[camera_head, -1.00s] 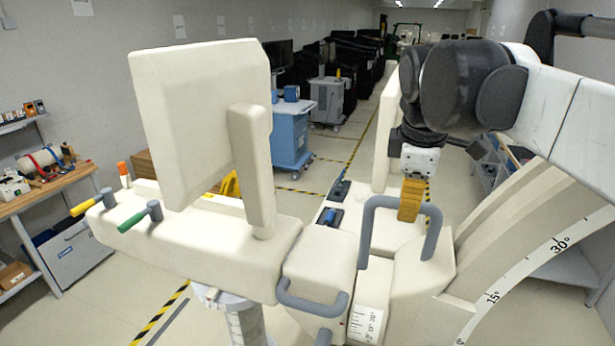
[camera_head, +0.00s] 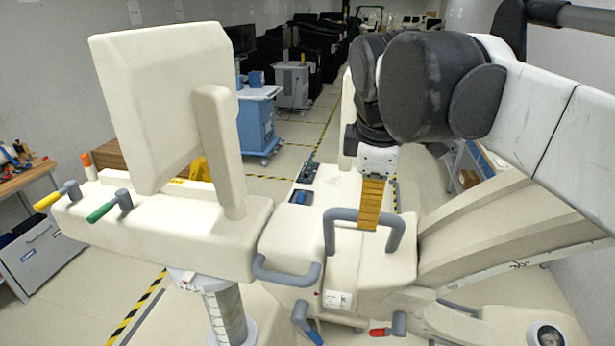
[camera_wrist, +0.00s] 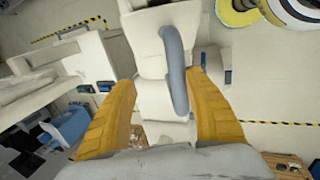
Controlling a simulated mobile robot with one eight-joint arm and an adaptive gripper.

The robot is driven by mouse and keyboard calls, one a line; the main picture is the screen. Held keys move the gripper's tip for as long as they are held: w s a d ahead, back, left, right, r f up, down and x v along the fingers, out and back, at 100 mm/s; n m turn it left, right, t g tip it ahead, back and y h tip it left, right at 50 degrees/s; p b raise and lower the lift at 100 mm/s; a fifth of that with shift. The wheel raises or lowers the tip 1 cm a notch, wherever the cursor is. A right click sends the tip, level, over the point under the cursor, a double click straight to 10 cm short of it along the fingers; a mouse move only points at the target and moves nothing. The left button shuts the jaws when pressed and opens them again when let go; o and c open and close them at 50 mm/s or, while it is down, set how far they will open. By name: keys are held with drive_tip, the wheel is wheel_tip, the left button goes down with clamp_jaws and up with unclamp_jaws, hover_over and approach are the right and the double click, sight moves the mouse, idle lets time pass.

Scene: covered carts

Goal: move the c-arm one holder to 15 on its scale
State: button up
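The c-arm's holder is a cream block (camera_head: 375,268) with a grey loop handle (camera_head: 340,213) on top and a second grey handle (camera_head: 287,276) on its left. A small printed label (camera_head: 338,299) is on its front, too small to read. The curved c-arm arc (camera_head: 480,225) at right carries a scale edge (camera_head: 500,268) with a mark near 30; any pointer is unclear. My gripper (camera_head: 369,225), with yellow fingers, is at the loop handle. In the wrist view the fingers (camera_wrist: 165,120) stand wide apart, with the grey handle (camera_wrist: 174,65) between them; contact is not evident.
A cream panel (camera_head: 160,105) stands on a cream base with yellow (camera_head: 48,201) and green (camera_head: 101,212) levers at left. Blue (camera_head: 307,325) and red (camera_head: 381,332) levers sit low in front. A blue cart (camera_head: 257,125) is behind. Floor is open at lower left.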

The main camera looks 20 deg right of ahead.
drive_tip(key=shift+o, duration=1.2)
drive_tip(key=shift+w+d, duration=0.25)
drive_tip(key=shift+w, duration=0.05)
drive_tip(key=shift+s+a, duration=0.1)
drive_tip(key=shift+c, duration=0.6)
drive_tip(key=shift+c, duration=0.6)
drive_tip(key=v, duration=1.2)
